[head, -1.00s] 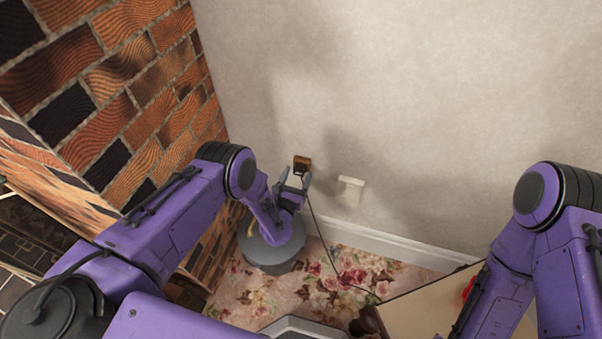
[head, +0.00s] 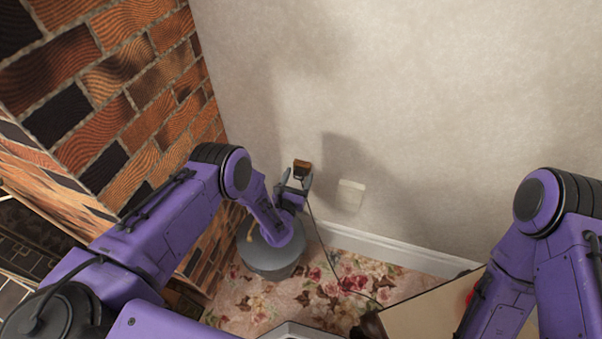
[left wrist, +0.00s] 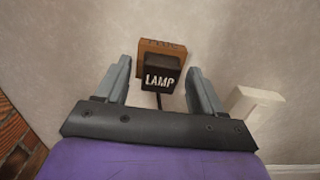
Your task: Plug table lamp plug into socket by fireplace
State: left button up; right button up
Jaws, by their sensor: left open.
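The lamp plug (left wrist: 160,76) is a black block marked "LAMP" in the left wrist view, with a dark cord running down from it. It sits against a brown wooden block (left wrist: 165,47) with partly hidden lettering on the wall; the same block shows in the head view (head: 302,167). My left gripper (left wrist: 162,85) is open, with one finger on each side of the plug and gaps between. In the head view my left gripper (head: 294,183) is just below the brown block. The right arm is at the right edge, its gripper out of view. The lamp itself is not identifiable.
A white wall socket box (head: 350,194) is right of the brown block. A round grey container (head: 271,257) stands below my left gripper. The brick fireplace (head: 120,90) is at left. A table corner (head: 425,312) is at lower right. Floral carpet (head: 330,285) covers the floor.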

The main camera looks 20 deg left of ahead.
jog(key=shift+f, duration=0.2)
dwell(0.3)
pick_arm(q)
grip_shut()
jog(key=s+p, duration=0.2)
jog(key=s, duration=0.4)
jog(key=shift+p, duration=0.4)
pick_arm(e)
jog(key=shift+r, duration=1.55)
pick_arm(q)
jog(key=shift+a, duration=0.1)
